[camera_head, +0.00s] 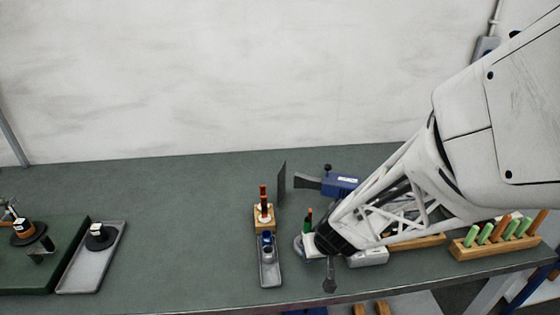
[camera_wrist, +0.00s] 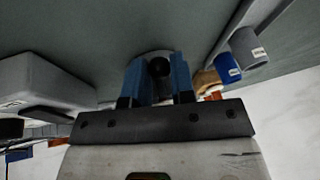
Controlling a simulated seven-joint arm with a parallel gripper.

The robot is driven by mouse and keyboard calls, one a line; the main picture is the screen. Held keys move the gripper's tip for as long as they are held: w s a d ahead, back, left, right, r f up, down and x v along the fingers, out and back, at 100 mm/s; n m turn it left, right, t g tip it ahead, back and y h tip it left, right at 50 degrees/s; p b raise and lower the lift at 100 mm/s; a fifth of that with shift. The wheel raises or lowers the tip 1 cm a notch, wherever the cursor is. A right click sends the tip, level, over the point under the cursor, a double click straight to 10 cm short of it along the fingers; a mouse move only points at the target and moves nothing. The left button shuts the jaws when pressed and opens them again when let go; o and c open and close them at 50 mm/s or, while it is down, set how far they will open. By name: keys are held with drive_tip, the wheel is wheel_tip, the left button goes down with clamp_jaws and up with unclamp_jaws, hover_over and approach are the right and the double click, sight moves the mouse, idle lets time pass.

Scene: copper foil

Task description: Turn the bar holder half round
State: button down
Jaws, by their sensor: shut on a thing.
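My gripper (camera_wrist: 158,70) shows in the wrist view as two blue fingers closed on a small dark knob (camera_wrist: 160,67). A pale grey round base (camera_wrist: 154,55) shows just beyond the knob, on the bench. In the head view my gripper (camera_head: 328,243) is low over the bench, and its fingertips are hidden. A grey rounded base (camera_head: 300,245) shows at its left side, with a green-topped upright piece (camera_head: 308,216) just behind. I cannot tell for certain which part is the bar holder; the knob and base are at my fingers.
A grey tray (camera_head: 269,280) with blue and grey cylinders and a wooden block (camera_head: 264,225) stand close on the left. A blue device (camera_head: 340,186) is behind. A wooden rack (camera_head: 500,245) of green and orange handles stands right.

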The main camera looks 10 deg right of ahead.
drive_tip(key=shift+a+m+h, duration=0.3)
drive_tip(key=shift+a+m, duration=0.2)
drive_tip(key=shift+m, duration=0.3)
drive_tip(key=shift+w+a+m+t+h, duration=0.1)
drive_tip(key=shift+a+m+t+h, duration=0.3)
drive_tip(key=shift+m, duration=0.5)
drive_tip(key=c, duration=1)
unclamp_jaws()
drive_tip(key=shift+v, duration=3.9)
drive_tip(key=shift+o, duration=0.3)
drive_tip(key=shift+w, duration=0.1)
